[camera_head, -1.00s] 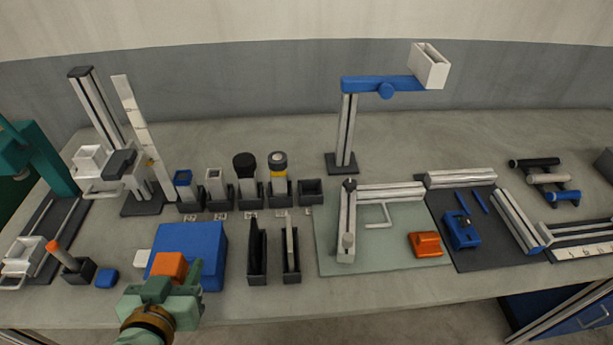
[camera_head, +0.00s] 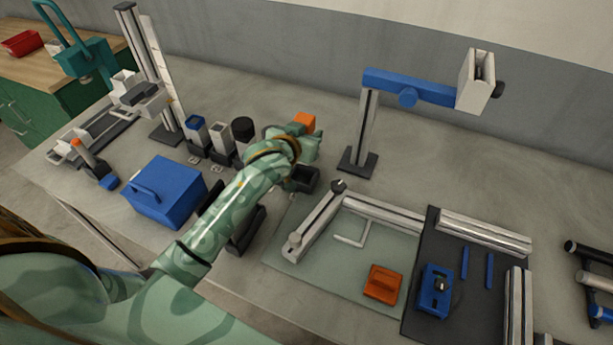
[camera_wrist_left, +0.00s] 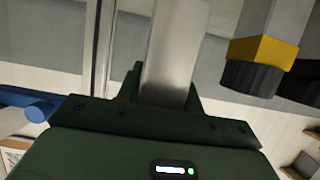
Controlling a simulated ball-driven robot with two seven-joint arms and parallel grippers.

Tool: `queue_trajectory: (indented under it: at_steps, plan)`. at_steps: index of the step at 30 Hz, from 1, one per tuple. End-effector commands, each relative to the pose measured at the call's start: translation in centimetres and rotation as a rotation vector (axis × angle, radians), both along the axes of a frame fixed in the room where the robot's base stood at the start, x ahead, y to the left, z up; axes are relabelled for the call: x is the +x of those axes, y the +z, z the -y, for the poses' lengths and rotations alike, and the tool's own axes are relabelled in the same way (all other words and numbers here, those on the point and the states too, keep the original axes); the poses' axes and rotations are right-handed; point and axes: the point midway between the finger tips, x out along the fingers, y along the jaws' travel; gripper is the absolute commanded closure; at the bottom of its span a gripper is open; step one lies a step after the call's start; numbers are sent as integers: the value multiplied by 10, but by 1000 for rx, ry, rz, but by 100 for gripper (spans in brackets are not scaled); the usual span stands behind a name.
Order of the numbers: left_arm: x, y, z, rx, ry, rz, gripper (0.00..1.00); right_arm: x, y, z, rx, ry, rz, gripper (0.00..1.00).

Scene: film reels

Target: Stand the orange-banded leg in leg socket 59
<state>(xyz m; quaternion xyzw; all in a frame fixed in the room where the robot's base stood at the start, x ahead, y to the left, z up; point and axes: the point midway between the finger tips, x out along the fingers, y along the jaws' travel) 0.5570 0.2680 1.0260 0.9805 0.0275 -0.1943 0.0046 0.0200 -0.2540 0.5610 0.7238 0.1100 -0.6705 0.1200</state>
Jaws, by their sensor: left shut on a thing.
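My left gripper (camera_head: 308,143) is shut on the orange-banded leg. Its orange end (camera_head: 303,121) shows at the jaws, and its pale grey shaft (camera_wrist_left: 176,50) runs out from them in the left wrist view. The shaft's far end is out of that view. In the head view the gripper hovers at the right end of the row of leg sockets, by a dark open socket (camera_head: 305,180) that the hand partly covers. I cannot tell whether the leg is in it. Socket numbers are too small to read. My right gripper is not in view.
A yellow-banded leg (camera_wrist_left: 262,48) stands close beside the held leg. Black-topped (camera_head: 243,129), white (camera_head: 222,132) and blue-topped (camera_head: 196,124) legs stand further left. A blue-armed stand (camera_head: 366,125) rises to the right. A blue box (camera_head: 165,190) is at front left.

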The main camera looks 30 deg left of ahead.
Motion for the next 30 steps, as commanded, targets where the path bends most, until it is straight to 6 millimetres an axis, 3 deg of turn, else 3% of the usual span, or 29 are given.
queue_trajectory:
  at_steps: [3,8,15,29,30]
  plan:
    - [3,-28,-2,0,3,-6,92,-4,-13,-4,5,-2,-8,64]
    - [3,-47,-1,-2,3,-3,92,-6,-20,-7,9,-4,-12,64]
    - [2,-90,-1,-2,2,-5,92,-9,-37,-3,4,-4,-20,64]
    - [2,-97,-1,-3,1,-2,92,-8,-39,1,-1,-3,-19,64]
    - [2,-97,-1,-2,2,-3,53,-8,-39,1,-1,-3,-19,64]
